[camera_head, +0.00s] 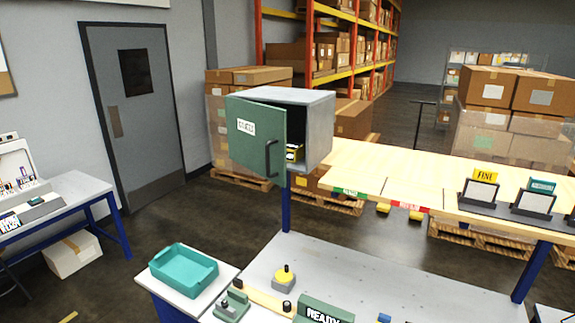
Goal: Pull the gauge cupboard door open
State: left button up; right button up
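The gauge cupboard (314,117) is a grey box on a blue post, in the middle of the head view. Its green door (250,150) stands ajar, swung out to the left, with a dark gap between it and the box's right wall. The door bears a white label (246,126) and a dark vertical bar handle (271,158) near its right edge. A small yellow and black item (293,152) shows low inside the gap; the rest of the interior is hidden by the door. Neither of my grippers is in the head view.
A grey worktop (370,268) lies below, with a yellow-topped knob block (284,279) and a green READY sign (324,311). A teal tray (184,269) stands at lower left. A wooden shelf (390,184) extends right of the cupboard. The space before the door looks clear.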

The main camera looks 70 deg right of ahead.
aim_at(257, 132)
jog(key=k, duration=0.5)
jog(key=z, duration=1.25)
jog(key=i, duration=0.5)
jog(key=u, duration=0.05)
